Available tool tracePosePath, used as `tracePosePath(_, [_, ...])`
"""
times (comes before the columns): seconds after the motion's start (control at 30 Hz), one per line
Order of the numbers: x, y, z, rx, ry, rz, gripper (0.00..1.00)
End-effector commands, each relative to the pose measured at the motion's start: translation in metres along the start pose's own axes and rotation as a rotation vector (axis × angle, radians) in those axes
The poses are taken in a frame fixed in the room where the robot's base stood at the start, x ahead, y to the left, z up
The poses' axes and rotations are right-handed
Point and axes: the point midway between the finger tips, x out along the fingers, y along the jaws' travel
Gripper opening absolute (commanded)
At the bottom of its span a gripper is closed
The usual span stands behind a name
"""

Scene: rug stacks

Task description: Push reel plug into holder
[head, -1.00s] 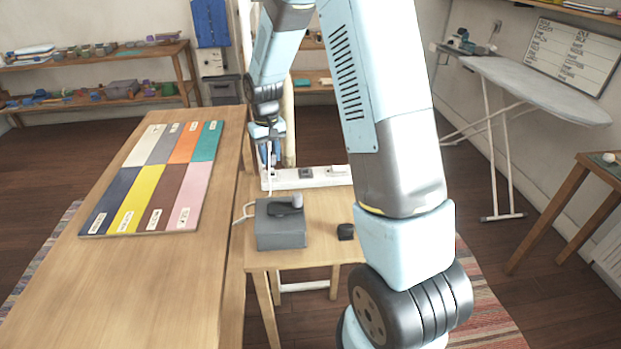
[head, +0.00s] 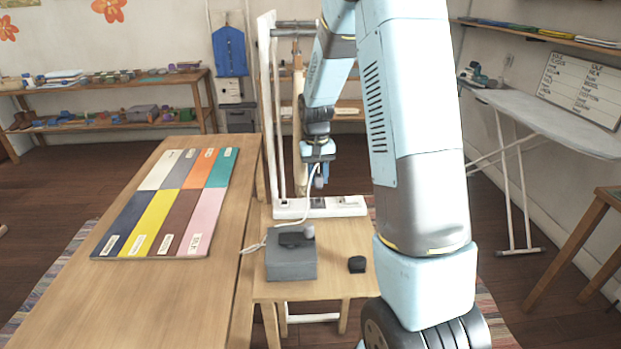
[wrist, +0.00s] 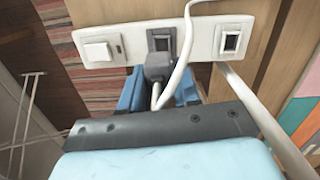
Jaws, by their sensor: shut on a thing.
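My gripper (head: 318,180) hangs above the middle of a white holder strip (head: 290,208) at the far end of the small table. In the wrist view, its blue fingers (wrist: 158,78) are shut on a dark grey plug (wrist: 157,66) with a white cable. The plug's front end is close to the dark middle socket (wrist: 161,40) of the strip (wrist: 127,42). I cannot tell whether it touches or enters it. Another dark socket (wrist: 231,41) and a white square fitting (wrist: 97,52) flank it. The cable crosses in front of the strip.
A grey box (head: 291,268) with a dark piece on top and a small black block (head: 357,264) stand on the small table (head: 335,285). The white cable (head: 255,247) lies beside the box. A long table (head: 185,300) with a coloured board (head: 165,205) stands left.

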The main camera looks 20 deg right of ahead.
Motion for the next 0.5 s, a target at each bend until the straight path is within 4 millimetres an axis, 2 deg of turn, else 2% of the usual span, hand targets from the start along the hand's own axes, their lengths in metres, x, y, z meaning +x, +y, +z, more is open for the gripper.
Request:
tracePosePath(0.27, [0.001,-0.001,0.0,0.004,0.0,-0.004,0.0])
tracePosePath(0.5, [0.012,-0.001,-0.001,0.003,-0.002,-0.003,0.0])
